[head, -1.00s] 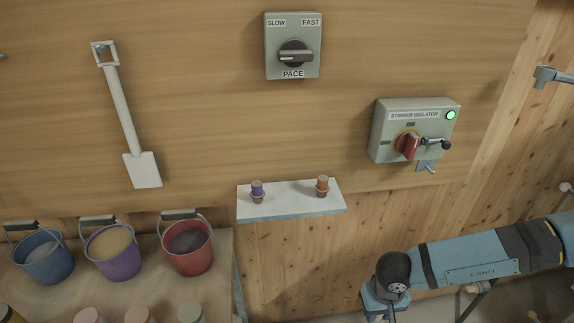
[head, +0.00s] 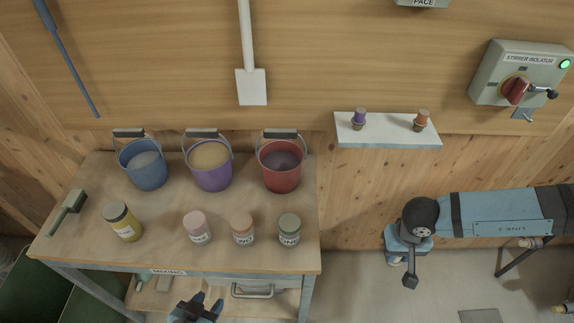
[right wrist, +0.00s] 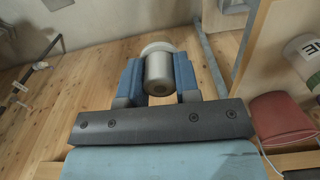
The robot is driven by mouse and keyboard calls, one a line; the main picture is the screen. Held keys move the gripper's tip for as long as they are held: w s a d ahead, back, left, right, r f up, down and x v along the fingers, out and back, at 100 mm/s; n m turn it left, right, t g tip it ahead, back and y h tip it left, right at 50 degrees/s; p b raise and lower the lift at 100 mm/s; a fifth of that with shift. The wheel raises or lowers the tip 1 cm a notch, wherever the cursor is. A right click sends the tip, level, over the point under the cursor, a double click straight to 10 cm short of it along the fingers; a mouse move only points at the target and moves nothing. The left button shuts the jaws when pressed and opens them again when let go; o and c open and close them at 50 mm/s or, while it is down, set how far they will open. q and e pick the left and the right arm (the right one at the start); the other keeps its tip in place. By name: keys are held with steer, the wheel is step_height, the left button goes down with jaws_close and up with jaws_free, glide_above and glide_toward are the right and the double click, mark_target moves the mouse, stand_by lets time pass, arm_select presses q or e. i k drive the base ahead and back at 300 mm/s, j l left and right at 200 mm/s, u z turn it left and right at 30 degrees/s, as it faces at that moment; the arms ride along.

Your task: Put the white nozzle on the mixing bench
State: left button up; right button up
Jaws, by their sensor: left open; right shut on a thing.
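The mixing bench (head: 160,228) stands at the left in the head view, with a MIXING label on its front edge. The white nozzle (right wrist: 159,78) is in the right wrist view, a pale cylinder with a wider white rim. My right gripper (right wrist: 158,58) is shut on it, one blue finger on each side. In the head view my right arm reaches in from the right, beyond the bench's right end; I cannot make out the nozzle there. My left gripper (head: 197,303) is open and empty at the bottom, in front of the bench.
Blue, purple and red buckets (head: 281,180) line the bench's back. Several jars (head: 242,230) stand in front of them, and a brush (head: 67,212) lies at the left end. Bare top shows along the front. A wall shelf (head: 388,143) holds two small stoppered items.

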mark_target(164, 235)
steer(key=k+j, duration=0.1)
steer(key=j, duration=0.5)
steer(key=k+j, duration=0.1)
steer(key=j, duration=0.55)
steer(key=k+j, duration=0.1)
steer(key=j, duration=0.5)
steer(key=i+j, duration=0.1)
steer(key=j, duration=0.7)
steer(key=i, duration=0.3)
